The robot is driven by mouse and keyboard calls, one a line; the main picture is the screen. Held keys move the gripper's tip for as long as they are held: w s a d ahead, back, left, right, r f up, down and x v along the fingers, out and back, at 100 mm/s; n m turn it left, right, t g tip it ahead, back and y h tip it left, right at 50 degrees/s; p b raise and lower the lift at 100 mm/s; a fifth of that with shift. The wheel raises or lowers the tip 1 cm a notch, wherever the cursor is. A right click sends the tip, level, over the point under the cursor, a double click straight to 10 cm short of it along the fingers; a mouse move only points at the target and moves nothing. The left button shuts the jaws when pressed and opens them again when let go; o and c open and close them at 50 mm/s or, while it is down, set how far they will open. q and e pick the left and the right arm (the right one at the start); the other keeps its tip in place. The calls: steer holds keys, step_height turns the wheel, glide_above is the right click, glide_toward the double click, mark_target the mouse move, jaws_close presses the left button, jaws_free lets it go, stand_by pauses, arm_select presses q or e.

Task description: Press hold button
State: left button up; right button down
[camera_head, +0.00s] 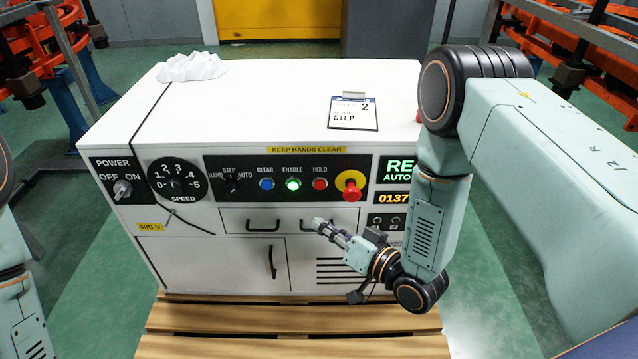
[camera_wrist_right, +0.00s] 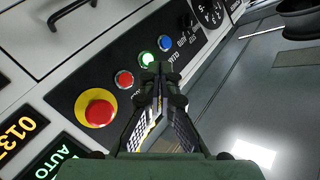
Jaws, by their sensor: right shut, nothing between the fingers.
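The hold button is a red round button (camera_head: 320,184) under the word HOLD on the black panel (camera_head: 250,165) of a white cabinet. In the right wrist view the red hold button (camera_wrist_right: 124,79) lies left of my fingertips, between the lit green enable button and the yellow-ringed emergency stop. My right gripper (camera_head: 322,224) is shut and empty, in front of the cabinet and below the button in the head view. Its fingertips (camera_wrist_right: 161,70) overlap the panel in the wrist view; I cannot tell the gap. My left gripper is out of frame.
The enable button (camera_head: 293,184) glows green, with the blue clear button (camera_head: 266,184) to its left. The red emergency stop (camera_head: 351,186) is just right of hold. A drawer handle (camera_head: 263,227) and the cabinet door handle (camera_head: 272,262) stick out below.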

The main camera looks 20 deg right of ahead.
mark_target(320, 184)
steer(key=shift+d, duration=0.1)
steer(key=shift+w+d+b, duration=0.4)
steer(key=shift+w+b, duration=0.05)
steer(key=shift+w, duration=0.95)
steer(key=shift+w+d+b, duration=0.4)
steer(key=shift+w+b, duration=0.1)
steer(key=shift+w, duration=0.95)
steer(key=shift+w+d+b, duration=0.4)
steer(key=shift+w+b, duration=0.05)
steer(key=shift+w, duration=0.95)
steer(key=shift+w, duration=0.1)
steer(key=shift+w+d, duration=0.1)
steer(key=shift+w, duration=0.2)
steer(key=shift+w+d, duration=0.1)
steer(key=shift+w, duration=0.25)
steer(key=shift+s, duration=0.15)
steer(key=shift+s+a, duration=0.2)
steer(key=shift+s, duration=0.45)
